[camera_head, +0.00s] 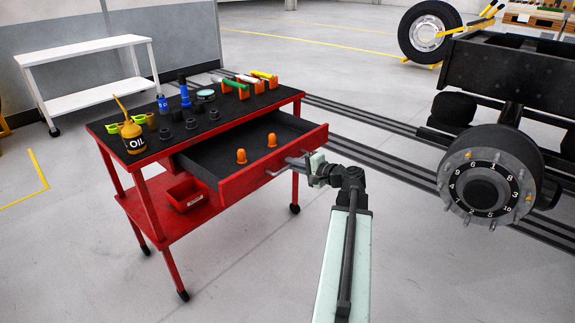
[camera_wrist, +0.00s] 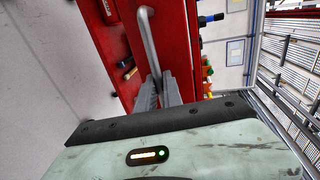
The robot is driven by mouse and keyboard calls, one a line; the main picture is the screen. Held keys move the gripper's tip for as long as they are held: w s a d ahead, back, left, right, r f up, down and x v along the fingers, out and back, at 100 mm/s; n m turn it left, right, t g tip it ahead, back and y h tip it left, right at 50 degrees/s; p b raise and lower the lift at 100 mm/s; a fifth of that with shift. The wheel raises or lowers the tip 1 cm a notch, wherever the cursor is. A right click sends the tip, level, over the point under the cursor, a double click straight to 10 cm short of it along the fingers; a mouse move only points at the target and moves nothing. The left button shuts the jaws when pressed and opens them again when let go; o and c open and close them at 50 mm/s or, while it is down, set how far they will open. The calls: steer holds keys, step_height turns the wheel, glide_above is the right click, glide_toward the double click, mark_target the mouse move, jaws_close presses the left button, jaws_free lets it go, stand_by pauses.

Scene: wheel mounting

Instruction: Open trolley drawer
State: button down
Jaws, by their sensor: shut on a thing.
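The red trolley (camera_head: 140,180) stands left of centre with a dark top. The grey bar handle (camera_head: 275,171) is on the red drawer front. My gripper (camera_head: 308,165) is at the right part of the handle. In the wrist view the handle (camera_wrist: 147,40) runs down to between the gripper's fingers (camera_wrist: 157,88), which are shut on it. The fingers hide the handle's gripped end.
An oil can (camera_head: 133,138), sockets and coloured-handled tools stand on the trolley top. A red bin (camera_head: 186,194) is on the lower shelf. A white table (camera_head: 90,75) stands behind left. A wheel hub (camera_head: 488,180) on a truck frame is at right. Floor in front is clear.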

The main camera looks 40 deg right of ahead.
steer(key=shift+d, duration=0.15)
steer(key=c, duration=1.5)
jaws_free()
steer(key=shift+w, duration=0.15)
steer(key=shift+a, duration=0.25)
steer(key=p+v, duration=0.1)
steer(key=v, duration=0.6)
steer(key=shift+s+p, duration=0.3)
steer(key=shift+s, duration=0.05)
